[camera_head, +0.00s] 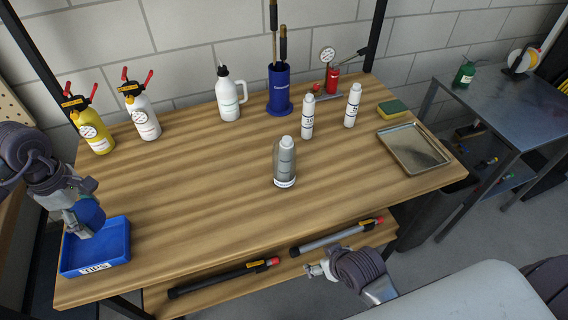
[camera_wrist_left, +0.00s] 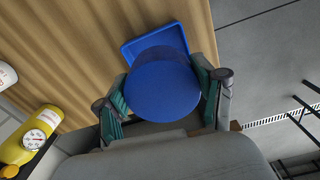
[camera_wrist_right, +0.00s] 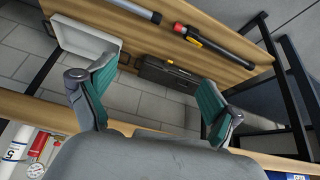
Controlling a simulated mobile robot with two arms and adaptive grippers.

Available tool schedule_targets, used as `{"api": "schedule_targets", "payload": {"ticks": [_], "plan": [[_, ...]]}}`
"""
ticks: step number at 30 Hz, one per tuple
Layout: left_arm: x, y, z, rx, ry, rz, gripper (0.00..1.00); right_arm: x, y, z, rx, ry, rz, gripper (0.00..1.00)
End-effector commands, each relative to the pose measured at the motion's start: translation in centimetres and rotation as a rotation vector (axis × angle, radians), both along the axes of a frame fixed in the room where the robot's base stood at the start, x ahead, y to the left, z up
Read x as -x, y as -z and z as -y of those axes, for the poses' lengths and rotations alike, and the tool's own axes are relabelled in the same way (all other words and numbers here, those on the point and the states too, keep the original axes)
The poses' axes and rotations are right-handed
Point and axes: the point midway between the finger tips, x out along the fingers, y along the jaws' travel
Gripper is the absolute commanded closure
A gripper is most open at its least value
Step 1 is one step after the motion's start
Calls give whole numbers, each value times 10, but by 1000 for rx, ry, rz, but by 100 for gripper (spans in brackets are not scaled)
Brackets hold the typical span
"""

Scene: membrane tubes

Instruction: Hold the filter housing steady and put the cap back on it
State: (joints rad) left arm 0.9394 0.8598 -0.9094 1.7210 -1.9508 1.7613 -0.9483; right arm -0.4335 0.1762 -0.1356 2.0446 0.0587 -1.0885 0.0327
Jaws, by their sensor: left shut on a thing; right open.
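The filter housing (camera_head: 284,172) stands upright near the middle of the wooden bench, a smoky clear cylinder with a pale core inside and a white band at its base. No gripper is near it. My left gripper (camera_head: 80,213) is shut on the round blue cap (camera_head: 91,212), above the blue tray (camera_head: 122,240) at the bench's left front. In the left wrist view the cap (camera_wrist_left: 165,88) sits between both green-padded fingers. My right gripper (camera_head: 318,271) is open and empty, in front of the bench's front edge; its spread fingers show in the right wrist view (camera_wrist_right: 155,85).
Two white bottles (camera_head: 307,118) (camera_head: 352,106) stand behind the housing. A metal tray (camera_head: 440,168) lies at right by a sponge (camera_head: 391,107). Sprayers (camera_head: 143,115), a jug (camera_head: 229,97) and a blue holder (camera_head: 280,90) line the back. Bench between tray and housing is clear.

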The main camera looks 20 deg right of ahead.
Motion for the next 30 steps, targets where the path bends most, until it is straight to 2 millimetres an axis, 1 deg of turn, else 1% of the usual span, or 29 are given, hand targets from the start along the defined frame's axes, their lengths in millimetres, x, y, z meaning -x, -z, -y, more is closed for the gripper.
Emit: {"api": "schedule_targets", "payload": {"ticks": [1,2,3,5,6,8,9,13,16,19,28,30], "plan": [[-5,0,-8,1,-84,-4,65,-5,-33,-1,-4,-5,39,9],[-8,1,-12,1,-130,-5,65,-8,-48,-1,-8,-8,61,9],[-11,2,-16,0,-183,-6,65,-18,-69,-2,-17,-14,107,9],[-14,2,-22,0,-241,-8,65,-36,-94,-2,-31,-25,191,9],[-15,3,-24,0,-267,-8,65,-49,-110,-3,-47,-32,252,9],[-16,3,-27,0,-298,-8,65,-69,-132,-4,-68,-42,341,9],[-17,4,-28,0,-315,-9,65,-81,-146,-5,-84,-50,398,9],[-19,4,-31,-1,-352,-10,65,-110,-185,-7,-129,-69,552,9],[-20,4,-33,-1,-369,-11,65,-122,-204,-8,-152,-79,621,9],[-20,5,-33,-1,-376,-11,65,-127,-213,-8,-164,-83,654,9],[-20,5,-33,-1,-376,-11,65,-128,-214,-8,-166,-83,658,9],[-20,4,-33,-1,-375,-11,65,-130,-213,-9,-166,-83,657,9]]}}
